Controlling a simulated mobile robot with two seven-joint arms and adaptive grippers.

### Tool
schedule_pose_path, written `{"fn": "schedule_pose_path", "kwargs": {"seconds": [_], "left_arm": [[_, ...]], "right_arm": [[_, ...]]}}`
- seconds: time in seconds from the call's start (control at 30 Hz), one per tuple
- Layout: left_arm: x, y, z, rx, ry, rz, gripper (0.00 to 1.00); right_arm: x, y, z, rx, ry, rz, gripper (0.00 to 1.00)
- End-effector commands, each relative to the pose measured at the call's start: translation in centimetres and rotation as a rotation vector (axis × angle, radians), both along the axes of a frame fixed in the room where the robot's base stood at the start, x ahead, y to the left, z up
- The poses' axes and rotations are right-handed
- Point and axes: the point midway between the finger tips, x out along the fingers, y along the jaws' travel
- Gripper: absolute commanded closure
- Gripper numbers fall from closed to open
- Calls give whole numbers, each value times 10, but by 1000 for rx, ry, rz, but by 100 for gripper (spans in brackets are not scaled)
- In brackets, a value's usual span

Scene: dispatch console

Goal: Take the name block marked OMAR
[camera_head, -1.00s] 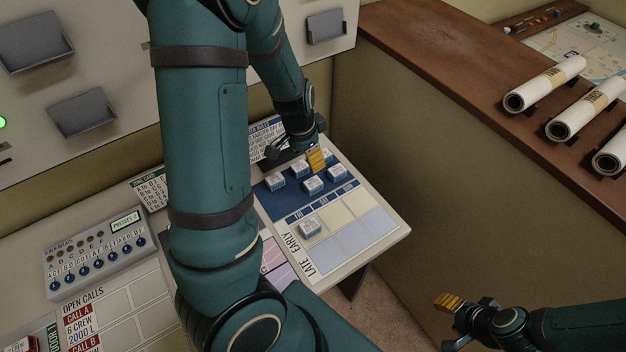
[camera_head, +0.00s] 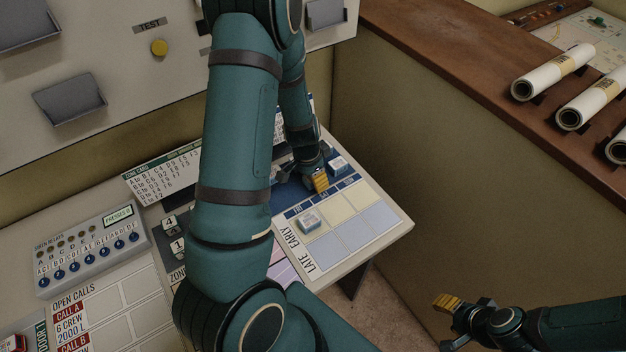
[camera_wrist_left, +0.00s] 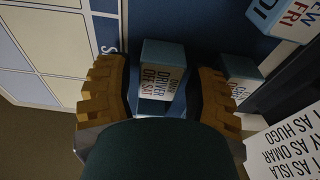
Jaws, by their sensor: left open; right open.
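In the left wrist view a blue block with a white label (camera_wrist_left: 163,72) stands between the two yellow fingers of my left gripper (camera_wrist_left: 160,95). Its label reads DRIVER and OFF SAT; the small name line above looks like OMAR but is hard to read. The fingers are open on either side, with a gap visible at least on the right. In the head view my left gripper (camera_head: 314,181) is low over the dark blue strip of the roster board, and its arm hides most blocks there. My right gripper (camera_head: 455,322) is open and empty at the lower right, away from the board.
Another block (camera_wrist_left: 240,82) stands close outside the right finger, and one labelled FRI (camera_wrist_left: 290,18) lies beyond. In the head view one block (camera_head: 338,164) is right of my left gripper, another (camera_head: 308,221) on the EARLY row. A switch box (camera_head: 92,250) stands left.

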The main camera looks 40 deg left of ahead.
Motion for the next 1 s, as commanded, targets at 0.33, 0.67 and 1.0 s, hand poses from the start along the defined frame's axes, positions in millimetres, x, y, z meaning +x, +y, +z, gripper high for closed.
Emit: {"fn": "schedule_pose_path", "kwargs": {"seconds": [0.33,0.67,1.0], "left_arm": [[1,0,-1,0,-1,0,74],[0,0,-1,0,0,0,93],[2,-1,31,0,-4,-3,93]], "right_arm": [[0,0,0,0,0,0,53],[0,0,0,0,0,0,53],[0,0,11,2,0,0,53]]}}
